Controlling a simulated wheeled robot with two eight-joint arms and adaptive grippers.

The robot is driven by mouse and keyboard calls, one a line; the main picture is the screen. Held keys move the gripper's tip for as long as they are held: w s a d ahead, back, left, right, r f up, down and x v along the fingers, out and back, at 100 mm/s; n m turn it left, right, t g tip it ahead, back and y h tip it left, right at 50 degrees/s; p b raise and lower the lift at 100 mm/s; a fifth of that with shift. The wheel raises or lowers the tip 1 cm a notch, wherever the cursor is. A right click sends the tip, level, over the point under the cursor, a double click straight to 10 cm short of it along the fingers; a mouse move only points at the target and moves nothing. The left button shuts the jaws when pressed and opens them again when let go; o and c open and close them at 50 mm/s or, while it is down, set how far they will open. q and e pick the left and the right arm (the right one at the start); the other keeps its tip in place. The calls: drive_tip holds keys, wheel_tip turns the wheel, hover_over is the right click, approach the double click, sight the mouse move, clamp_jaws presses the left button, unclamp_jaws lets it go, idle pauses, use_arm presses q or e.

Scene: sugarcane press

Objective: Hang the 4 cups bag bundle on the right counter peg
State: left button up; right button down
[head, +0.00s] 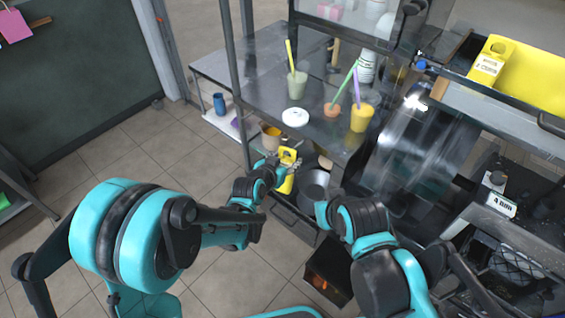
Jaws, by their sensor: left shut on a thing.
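My left gripper (282,166) is shut on a yellow bag (287,184) with a handle opening at its top. It holds the bag in front of the counter's front edge, over the lower shelf area. The gripper covers part of the bag, and any print on it is too small to read. A similar yellow bag (489,62) with a handle and small print sits at the yellow bin on the right. My right arm comes up from the bottom right, but its gripper fingers cannot be made out. I cannot pick out the right counter peg.
The metal counter (318,128) holds a pale green cup (297,86), a yellow cup (361,118), an orange cup (332,110) and a white lid (295,117). A metal pot (314,186) sits below. The press (415,150) stands right. Tiled floor is clear at left.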

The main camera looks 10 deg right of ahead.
use_arm(q)
drive_tip(key=w+d+f, duration=0.1)
drive_tip(key=w+d, duration=0.2)
drive_tip(key=d, duration=0.2)
drive_tip(key=shift+w+f+b, duration=0.15)
drive_tip(key=shift+w+b, duration=0.15)
drive_tip(key=shift+w, duration=0.1)
idle(0.3)
idle(0.4)
